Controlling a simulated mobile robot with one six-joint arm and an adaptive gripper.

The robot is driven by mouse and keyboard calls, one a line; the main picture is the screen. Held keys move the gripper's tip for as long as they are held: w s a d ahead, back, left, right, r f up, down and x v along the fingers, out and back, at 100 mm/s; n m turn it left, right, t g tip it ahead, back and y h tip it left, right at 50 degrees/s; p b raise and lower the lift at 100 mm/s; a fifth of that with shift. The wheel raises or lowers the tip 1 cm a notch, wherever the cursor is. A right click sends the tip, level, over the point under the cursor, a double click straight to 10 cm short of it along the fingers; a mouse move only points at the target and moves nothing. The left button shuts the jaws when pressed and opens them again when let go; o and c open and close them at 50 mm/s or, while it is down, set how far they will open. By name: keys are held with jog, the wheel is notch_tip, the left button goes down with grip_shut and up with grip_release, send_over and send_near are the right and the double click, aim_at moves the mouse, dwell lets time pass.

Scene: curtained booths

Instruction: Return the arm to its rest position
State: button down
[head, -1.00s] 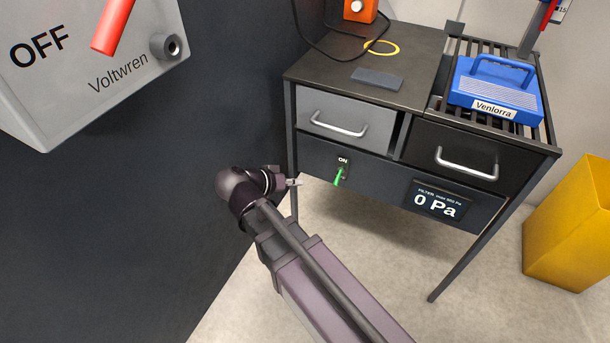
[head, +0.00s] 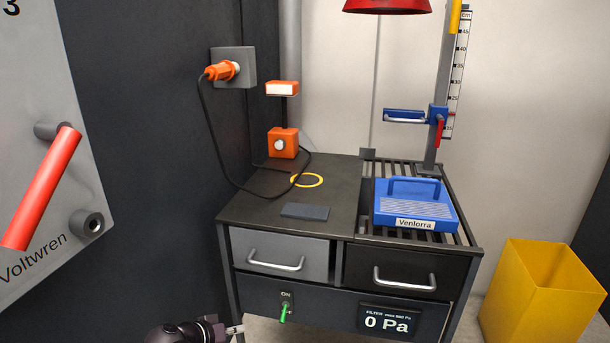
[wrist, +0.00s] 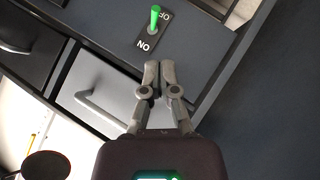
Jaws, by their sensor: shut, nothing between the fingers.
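My gripper (head: 236,329) shows at the bottom edge of the head view, left of the green toggle switch (head: 284,312) on the bench's lower front panel. Most of my arm is below the picture. In the wrist view my gripper (wrist: 158,66) is shut, its two fingertips together with nothing between them. The fingertips appear just short of the ON/OFF label plate of the green toggle (wrist: 155,16); whether they touch the panel I cannot tell.
The dark bench (head: 255,205) has a grey drawer (head: 275,252) and a black drawer (head: 395,272), both shut. A blue Venlorra unit (head: 415,203) sits on its slats. A yellow bin (head: 535,290) stands right. A grey Voltwren box (head: 60,200) with a red lever (head: 45,185) is left.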

jog(key=w+d+r+g+y+p, duration=0.1)
jog(key=d+r+g+y+p, duration=0.1)
jog(key=d+r+p, duration=0.6)
jog(key=w+d+r+g+y+p, duration=0.1)
jog(key=d+r+g+p, duration=0.3)
jog(key=d+r+p, duration=0.5)
jog(key=w+d+r+g+y+p, duration=0.2)
jog(key=d+r+y+p, duration=0.2)
jog(key=d+r+p, duration=0.5)
jog(key=d+p, duration=0.7)
jog(key=d, duration=0.2)
jog(key=shift+d+m+g+p, duration=0.25)
jog(key=shift+m+g+p, duration=0.05)
jog(key=shift+g+p, duration=0.1)
